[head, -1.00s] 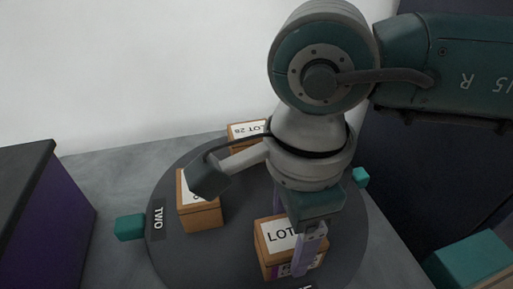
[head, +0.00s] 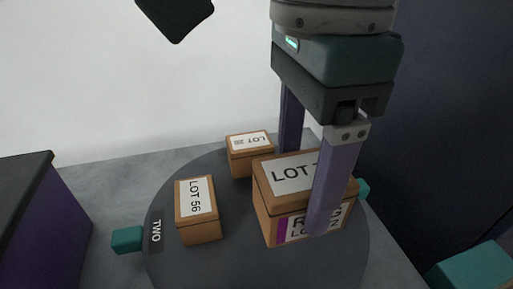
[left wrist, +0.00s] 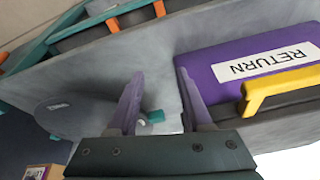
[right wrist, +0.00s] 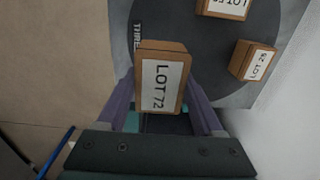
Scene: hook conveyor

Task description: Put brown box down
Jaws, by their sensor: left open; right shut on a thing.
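My right gripper (head: 306,190) is shut on a brown box labelled LOT 72 (right wrist: 160,85), with one finger on each side. In the head view this brown box (head: 268,207) is held above the dark round turntable (head: 245,262); its front label is partly hidden by a finger. Two other brown boxes rest on the turntable: LOT 56 (head: 197,210) at the left and another LOT box (head: 249,152) at the back. My left gripper (left wrist: 157,105) is open and empty in the left wrist view, out of the head view.
A purple RETURN bin (left wrist: 250,70) with a yellow handle (left wrist: 275,90) shows in the left wrist view. A dark-topped purple block (head: 40,220) stands at the left. Teal blocks (head: 127,240) sit around the turntable. The turntable's front left is clear.

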